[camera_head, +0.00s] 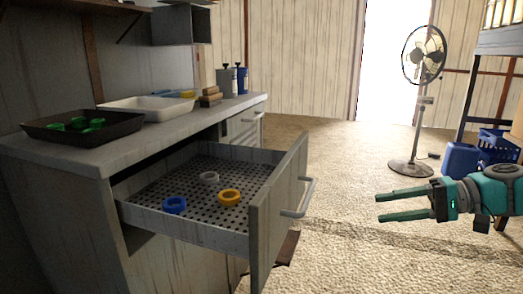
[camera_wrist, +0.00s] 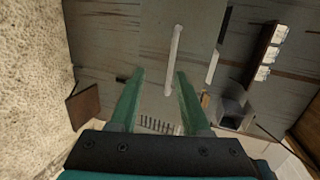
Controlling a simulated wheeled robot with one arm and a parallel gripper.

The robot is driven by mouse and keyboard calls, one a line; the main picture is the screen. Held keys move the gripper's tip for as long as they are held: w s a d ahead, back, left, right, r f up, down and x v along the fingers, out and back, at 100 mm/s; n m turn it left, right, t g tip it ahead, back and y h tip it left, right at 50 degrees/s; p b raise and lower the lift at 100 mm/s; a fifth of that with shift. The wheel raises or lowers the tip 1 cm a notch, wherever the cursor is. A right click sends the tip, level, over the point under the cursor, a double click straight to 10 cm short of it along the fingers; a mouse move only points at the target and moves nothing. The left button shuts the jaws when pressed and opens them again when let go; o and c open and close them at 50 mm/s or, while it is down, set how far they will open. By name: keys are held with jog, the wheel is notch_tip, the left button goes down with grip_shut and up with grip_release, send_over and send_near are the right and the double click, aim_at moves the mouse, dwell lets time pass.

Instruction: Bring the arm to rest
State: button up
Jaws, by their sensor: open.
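My gripper (camera_head: 378,207) reaches in from the right side of the head view, level, with its two teal fingers apart and nothing between them. It hangs in free air to the right of the open drawer (camera_head: 278,208), clear of the drawer's bar handle (camera_head: 303,198). In the wrist view my gripper (camera_wrist: 158,80) also shows its fingers apart. Beyond them is a grey wooden front with a pale bar handle (camera_wrist: 174,60). No finger touches it.
The pulled-out drawer holds a blue ring (camera_head: 174,205), a yellow ring (camera_head: 229,197) and a grey ring (camera_head: 209,178). The counter (camera_head: 160,136) carries a black tray (camera_head: 45,137) with green things and a white tray (camera_head: 140,117). A fan (camera_head: 424,56) and blue crate (camera_head: 497,147) stand behind.

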jog(key=s+a+f+n+g+h, duration=0.25)
jog(key=s+a, duration=0.35)
jog(key=a, duration=0.3)
jog(key=s+a+f+n+g+h, duration=0.1)
jog(key=s+a+f+g+h, duration=0.1)
jog(key=s+a+f+h, duration=0.5)
jog(key=s+d+f+h, duration=0.2)
jog(key=s+f, duration=0.3)
jog(key=s, duration=0.2)
jog(key=s+d+f+h, duration=0.2)
jog(key=s+f, duration=0.3)
jog(key=s, duration=0.3)
jog(key=shift+d+f+m+g+h+p, duration=0.3)
jog(key=shift+f+m+g+h+p, duration=0.05)
jog(key=shift+g, duration=0.1)
